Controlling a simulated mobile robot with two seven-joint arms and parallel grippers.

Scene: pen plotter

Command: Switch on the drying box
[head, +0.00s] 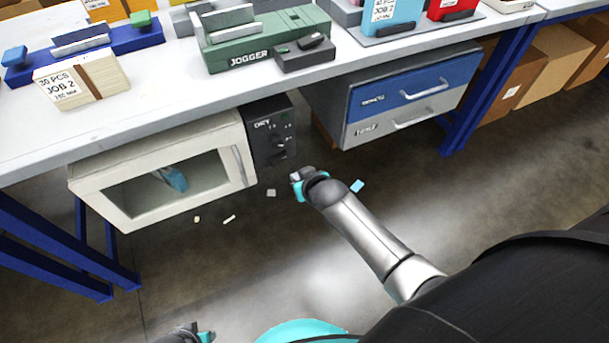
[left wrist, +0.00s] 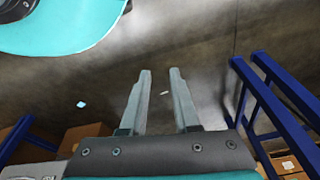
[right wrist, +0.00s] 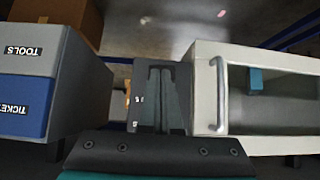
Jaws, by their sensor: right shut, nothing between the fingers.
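The drying box (head: 100,190) is a cream cabinet under the bench, with a glass door shut and a blue item inside. Its dark control panel (head: 258,150), marked DRY, is on its right side and carries knobs or switches too small to read. My right gripper (head: 297,178) is shut and empty, a little below and right of the panel. In the right wrist view its fingers (right wrist: 160,75) point at the panel (right wrist: 142,85) and hide part of it; the box (right wrist: 205,90) is to the right. My left gripper (left wrist: 158,75) is open and empty over the floor, away from the box.
A drawer unit (head: 355,100) with blue and grey fronts hangs right of the panel. The bench top (head: 165,95) above carries a green jogger (head: 255,45) and paper stacks. Blue bench legs (head: 60,265) stand at the left. Small scraps lie on open floor.

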